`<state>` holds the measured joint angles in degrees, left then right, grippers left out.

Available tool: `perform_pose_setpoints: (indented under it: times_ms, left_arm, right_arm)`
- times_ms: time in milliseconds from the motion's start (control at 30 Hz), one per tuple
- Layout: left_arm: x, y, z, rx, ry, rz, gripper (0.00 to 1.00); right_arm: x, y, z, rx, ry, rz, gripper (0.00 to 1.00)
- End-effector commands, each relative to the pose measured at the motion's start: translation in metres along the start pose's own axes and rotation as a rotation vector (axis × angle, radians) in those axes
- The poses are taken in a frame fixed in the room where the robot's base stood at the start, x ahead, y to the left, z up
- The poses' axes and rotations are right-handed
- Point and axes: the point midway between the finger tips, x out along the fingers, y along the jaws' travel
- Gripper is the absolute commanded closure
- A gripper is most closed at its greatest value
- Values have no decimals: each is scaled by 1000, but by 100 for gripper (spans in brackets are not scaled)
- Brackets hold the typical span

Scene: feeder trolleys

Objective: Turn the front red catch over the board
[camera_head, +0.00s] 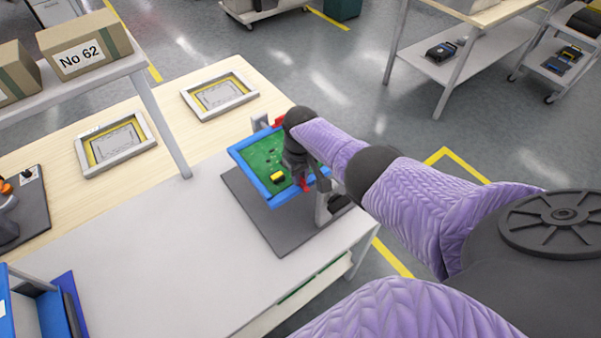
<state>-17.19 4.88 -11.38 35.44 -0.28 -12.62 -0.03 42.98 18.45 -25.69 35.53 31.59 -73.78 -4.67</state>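A green board (258,152) with small dark parts and a yellow block lies in a blue frame (244,172), held tilted above a dark grey mat (272,228). One red catch (279,121) shows at the frame's far edge. The front red catch (304,185) shows in part at the near right edge, close under my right gripper. My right gripper (300,178) points down at that edge, over the board's right part. Its fingers are small and dark, so I cannot tell whether they touch the catch. My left gripper is out of view.
A grey stand (322,207) supports the frame at the right. Two framed trays (117,144) (219,95) lie on the wooden bench behind. A shelf with boxes (84,45) stands at upper left.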

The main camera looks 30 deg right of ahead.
Motion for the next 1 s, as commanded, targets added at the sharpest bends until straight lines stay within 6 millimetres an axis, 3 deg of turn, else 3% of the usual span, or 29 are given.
perform_pose_setpoints:
  times_ms: [33,100,133,400,733,1000]
  left_arm:
    - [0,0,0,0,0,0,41]
    - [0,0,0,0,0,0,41]
    - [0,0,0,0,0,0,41]
    - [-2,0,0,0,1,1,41]
    - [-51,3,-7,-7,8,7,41]
    - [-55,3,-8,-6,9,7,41]
  right_arm:
    - [0,0,0,0,0,0,68]
    - [0,0,0,0,-1,0,53]
    - [0,0,0,0,-1,0,51]
    - [-3,0,1,-1,-3,0,51]
    - [-81,1,0,-1,0,2,51]
    - [-99,0,0,-1,-2,0,51]
